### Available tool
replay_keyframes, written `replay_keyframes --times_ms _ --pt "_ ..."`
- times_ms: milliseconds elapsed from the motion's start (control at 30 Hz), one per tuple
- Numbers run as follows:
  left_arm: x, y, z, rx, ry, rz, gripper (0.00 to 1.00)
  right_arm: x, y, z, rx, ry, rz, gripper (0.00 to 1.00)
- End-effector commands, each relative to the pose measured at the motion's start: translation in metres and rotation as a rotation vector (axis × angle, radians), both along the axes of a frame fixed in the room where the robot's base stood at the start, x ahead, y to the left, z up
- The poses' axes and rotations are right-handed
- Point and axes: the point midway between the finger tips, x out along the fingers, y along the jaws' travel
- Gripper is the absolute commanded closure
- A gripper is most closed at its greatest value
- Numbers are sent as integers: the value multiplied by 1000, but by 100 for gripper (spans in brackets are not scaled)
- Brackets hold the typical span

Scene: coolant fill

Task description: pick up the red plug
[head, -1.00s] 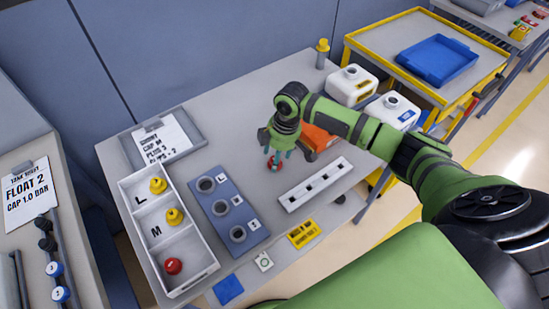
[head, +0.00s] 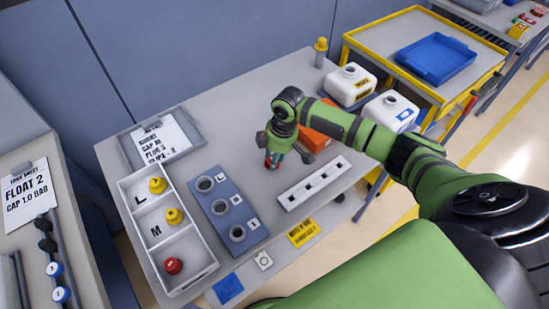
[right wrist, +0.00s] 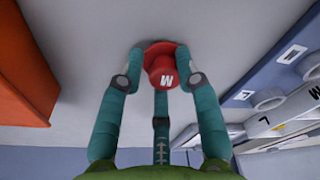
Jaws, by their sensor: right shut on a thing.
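The red plug (right wrist: 163,68), a round flanged piece with a white M on its top, shows in the right wrist view between the teal fingers of my right gripper (right wrist: 163,80). The fingers are shut on it. In the head view my right gripper (head: 274,160) points down at the table, and only a little red of the plug shows between the fingers. I cannot tell whether the plug touches the table. My left gripper is not in view.
A white tray (head: 193,284) holds two yellow pieces and another red piece (head: 173,266). A blue-grey block with holes (head: 222,210) and a white slotted strip (head: 315,183) lie near the gripper. An orange box (head: 316,138) and white jugs (head: 351,86) stand behind it.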

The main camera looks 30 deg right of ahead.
Motion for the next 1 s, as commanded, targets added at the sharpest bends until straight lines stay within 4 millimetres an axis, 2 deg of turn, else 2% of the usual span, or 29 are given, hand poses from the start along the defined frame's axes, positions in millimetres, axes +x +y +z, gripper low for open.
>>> replay_keyframes --times_ms 167,300,700,1000 --pt "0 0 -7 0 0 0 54 1 0 16 0 -5 1 81" --pt "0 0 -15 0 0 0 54 -1 -1 40 -1 -5 1 81" --pt "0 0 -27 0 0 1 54 -69 -17 78 -3 -1 3 81" --pt "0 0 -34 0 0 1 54 -104 -25 101 -1 -2 0 81"
